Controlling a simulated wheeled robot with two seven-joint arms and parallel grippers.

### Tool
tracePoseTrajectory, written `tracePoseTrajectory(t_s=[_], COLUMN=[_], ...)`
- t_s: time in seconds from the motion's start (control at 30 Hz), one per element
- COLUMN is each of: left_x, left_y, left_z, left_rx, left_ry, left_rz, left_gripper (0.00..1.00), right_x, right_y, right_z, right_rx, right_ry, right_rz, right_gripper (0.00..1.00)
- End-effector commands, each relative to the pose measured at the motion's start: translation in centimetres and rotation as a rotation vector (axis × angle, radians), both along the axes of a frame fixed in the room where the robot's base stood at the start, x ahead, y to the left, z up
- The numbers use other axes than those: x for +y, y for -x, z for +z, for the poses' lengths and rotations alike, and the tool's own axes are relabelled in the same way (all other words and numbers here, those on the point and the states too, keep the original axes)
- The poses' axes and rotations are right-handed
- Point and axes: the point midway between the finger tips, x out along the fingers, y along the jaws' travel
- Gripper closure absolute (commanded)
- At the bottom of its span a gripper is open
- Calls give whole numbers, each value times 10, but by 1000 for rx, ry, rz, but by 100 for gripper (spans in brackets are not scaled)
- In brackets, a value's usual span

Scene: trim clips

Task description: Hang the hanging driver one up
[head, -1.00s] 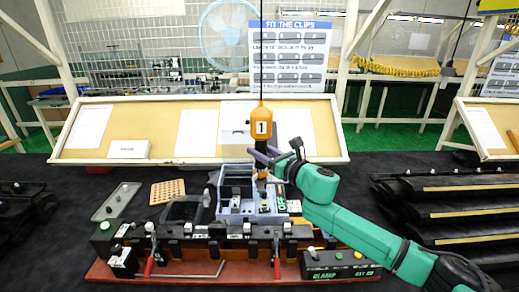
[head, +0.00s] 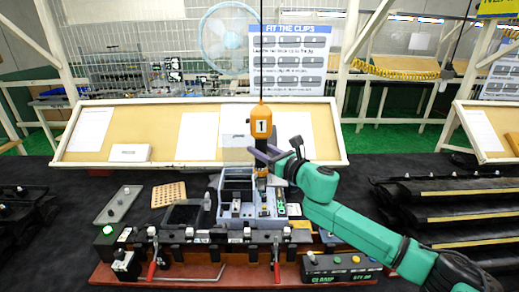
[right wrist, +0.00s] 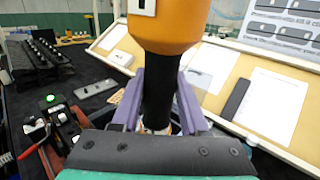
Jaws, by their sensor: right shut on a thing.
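The hanging driver one (head: 261,122) has an orange top with a white label "1" and a dark lower body. It hangs upright on a dark cord from above in the head view. My right gripper (head: 268,157) is shut on the driver's dark body. In the right wrist view, the purple fingers of my right gripper (right wrist: 157,105) sit on both sides of the dark body, below the driver's orange part (right wrist: 170,25). The driver's lower tip is partly hidden by the gripper and stands above the grey bin. My left gripper is not in view.
Below is a grey divided bin (head: 235,180) with small parts, on a dark fixture with red-handled clamps (head: 152,270). A tan pegboard block (head: 168,194) and a grey tray (head: 118,204) lie left. A slanted board (head: 75,158) stands behind. Black trim pieces (head: 450,213) lie right.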

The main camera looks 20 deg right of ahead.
Motion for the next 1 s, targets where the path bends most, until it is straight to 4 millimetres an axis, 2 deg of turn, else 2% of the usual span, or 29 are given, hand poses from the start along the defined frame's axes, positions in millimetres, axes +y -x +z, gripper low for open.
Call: tracePoseTrajectory(t_s=[0.03, 0.07, 0.23, 0.27, 0.33, 0.5, 0.9, 0.93, 1.0], left_x=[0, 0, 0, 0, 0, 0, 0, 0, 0], left_y=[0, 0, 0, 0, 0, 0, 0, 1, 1], left_z=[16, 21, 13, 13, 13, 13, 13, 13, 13], left_rx=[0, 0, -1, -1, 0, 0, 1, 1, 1], left_ry=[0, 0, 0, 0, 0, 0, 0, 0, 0], left_rz=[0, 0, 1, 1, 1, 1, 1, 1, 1], left_gripper=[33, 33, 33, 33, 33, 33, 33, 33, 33], right_x=[-1, -1, -1, -1, 0, 0, 0, 0, 0], right_y=[0, 0, 0, -1, -1, -1, -1, -1, -1], right_z=[27, 36, 59, 55, 66, 74, 73, 73, 73], right_rx=[-8, -9, -8, -3, -5, -1, 0, 0, 0], right_ry=[4, 3, 4, 6, 4, 3, 1, 1, 2], right_rz=[0, 0, -2, -3, -1, 0, 0, 0, 0], right_gripper=[100, 100, 100, 100, 100, 100, 100, 49, 22])
